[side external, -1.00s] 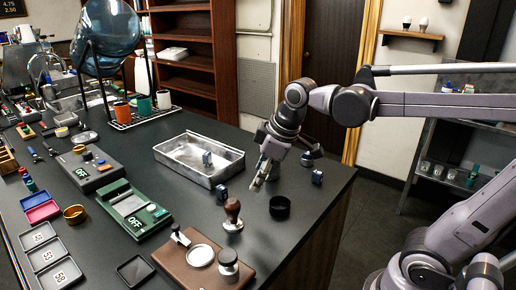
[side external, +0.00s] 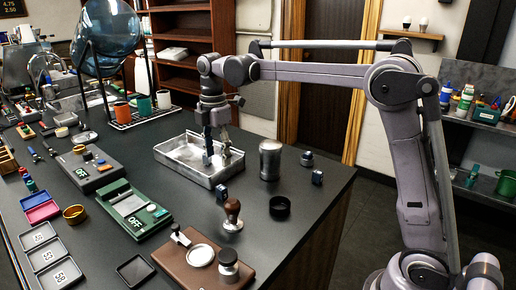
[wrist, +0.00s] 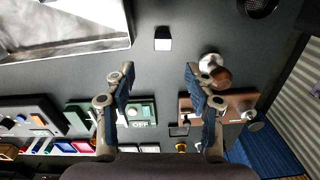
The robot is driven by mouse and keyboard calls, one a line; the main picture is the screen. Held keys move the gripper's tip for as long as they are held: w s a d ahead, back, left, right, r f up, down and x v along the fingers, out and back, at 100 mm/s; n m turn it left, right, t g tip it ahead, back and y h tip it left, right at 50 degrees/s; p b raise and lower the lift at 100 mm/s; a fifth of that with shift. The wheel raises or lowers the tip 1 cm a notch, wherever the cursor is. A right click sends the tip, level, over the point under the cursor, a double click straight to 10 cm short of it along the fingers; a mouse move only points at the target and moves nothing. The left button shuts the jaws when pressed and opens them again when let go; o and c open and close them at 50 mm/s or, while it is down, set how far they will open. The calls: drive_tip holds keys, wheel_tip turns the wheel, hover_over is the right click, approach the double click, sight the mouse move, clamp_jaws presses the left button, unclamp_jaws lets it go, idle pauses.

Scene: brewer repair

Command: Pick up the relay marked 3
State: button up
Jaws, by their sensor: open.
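My gripper (side external: 217,158) is open, its two fingers pointing down over the metal tray (side external: 174,176). In the wrist view its fingertips (wrist: 159,72) stand apart with nothing between them. A small relay-like block (side external: 221,192) stands on the counter just outside the tray's front right corner. A white-and-dark block (wrist: 163,38), probably the same one, shows beyond the fingertips in the wrist view. I cannot read a number on either block. The tray spot behind my fingers is partly hidden.
A metal canister (side external: 270,160), a black ring (side external: 279,207) and a wooden-handled tamper (side external: 232,215) stand right of the tray. A small round dark item (side external: 307,159) lies near the far right edge. A green scale (side external: 134,211) is at front left.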

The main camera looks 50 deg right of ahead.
sight(221, 187)
drive_tip(key=shift+s+f, duration=0.15)
drive_tip(key=shift+f, duration=2.3)
drive_tip(key=shift+s+f, duration=0.1)
drive_tip(key=shift+f, duration=2.35)
drive_tip(key=c, duration=1.1)
